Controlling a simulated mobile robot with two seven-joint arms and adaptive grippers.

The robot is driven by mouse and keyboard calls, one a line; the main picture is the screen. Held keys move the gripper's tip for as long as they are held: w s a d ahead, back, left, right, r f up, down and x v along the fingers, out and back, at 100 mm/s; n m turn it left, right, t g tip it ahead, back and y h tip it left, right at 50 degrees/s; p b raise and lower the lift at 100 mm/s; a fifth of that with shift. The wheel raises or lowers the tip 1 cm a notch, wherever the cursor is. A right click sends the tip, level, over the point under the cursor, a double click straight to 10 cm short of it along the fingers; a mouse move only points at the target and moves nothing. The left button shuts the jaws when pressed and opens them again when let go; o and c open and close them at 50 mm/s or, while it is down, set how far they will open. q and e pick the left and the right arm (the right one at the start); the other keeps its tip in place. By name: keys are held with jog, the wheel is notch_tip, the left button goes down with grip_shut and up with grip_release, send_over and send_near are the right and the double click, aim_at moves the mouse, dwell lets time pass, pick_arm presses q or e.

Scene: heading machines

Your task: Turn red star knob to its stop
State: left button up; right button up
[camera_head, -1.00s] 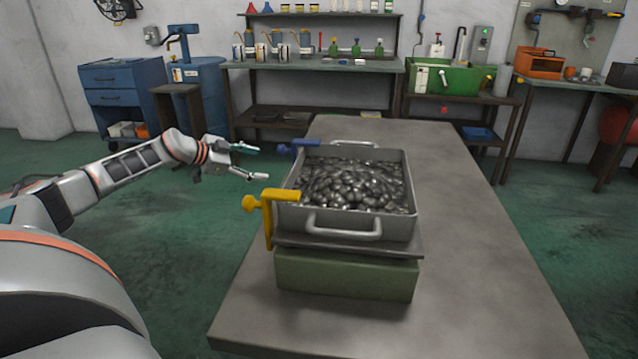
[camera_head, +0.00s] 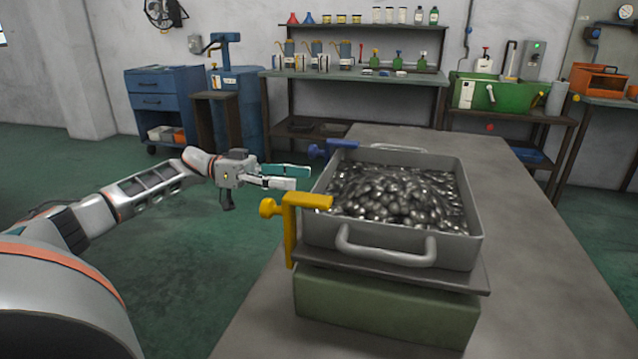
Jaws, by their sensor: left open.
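I cannot make out a red star knob for certain. A small round red spot (camera_head: 490,128) shows below the green tank at the back; its shape is too small to tell. A yellow clamp (camera_head: 291,222) with a yellow knob and a blue clamp (camera_head: 330,147) hold the left side of a grey metal tray (camera_head: 385,240). My left gripper (camera_head: 300,178) is open and empty, just left of the tray between the two clamps. Its fingers are seen nearly edge-on, apart from both clamps as far as I can tell. My right gripper is out of view.
The tray, full of dark shiny pieces (camera_head: 400,195), rests on a plate above a green block (camera_head: 385,307) on a long grey table (camera_head: 545,260). The table right of the tray is clear. A green tank (camera_head: 500,92) and shelves stand behind.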

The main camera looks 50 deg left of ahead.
pick_arm(q)
jog(key=b+x, duration=0.1)
jog(key=x, duration=0.6)
jog(key=shift+d, duration=0.1)
jog(key=c, duration=1.1)
